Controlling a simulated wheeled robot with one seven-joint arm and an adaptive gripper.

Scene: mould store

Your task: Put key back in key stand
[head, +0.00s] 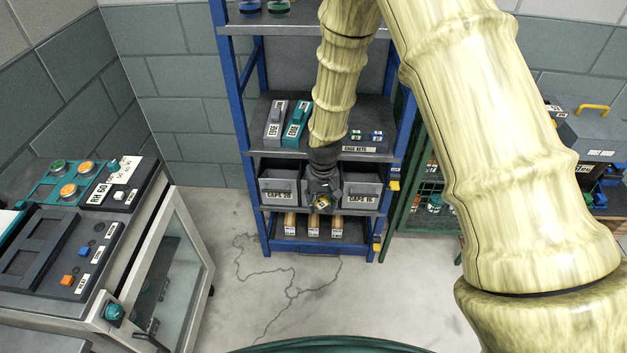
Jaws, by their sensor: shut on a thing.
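My gripper (323,198) hangs in front of the blue-posted shelf rack, before the gap between two grey bins, pointing down and toward me. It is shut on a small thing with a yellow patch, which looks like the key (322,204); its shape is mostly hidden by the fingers. On the shelf above, behind a label reading CAGE KEYS, are small green-and-white and blue-and-white tagged pieces (377,135), apparently keys in the key stand. My arm hides the area just left of them, so the stand's full outline and any empty place cannot be seen.
Bins labelled CAPS 20 (279,190) and CAPS 16 (361,198) stand below. A control cabinet (110,240) is at left, a green mesh cage (430,190) at right. The cracked floor between is clear.

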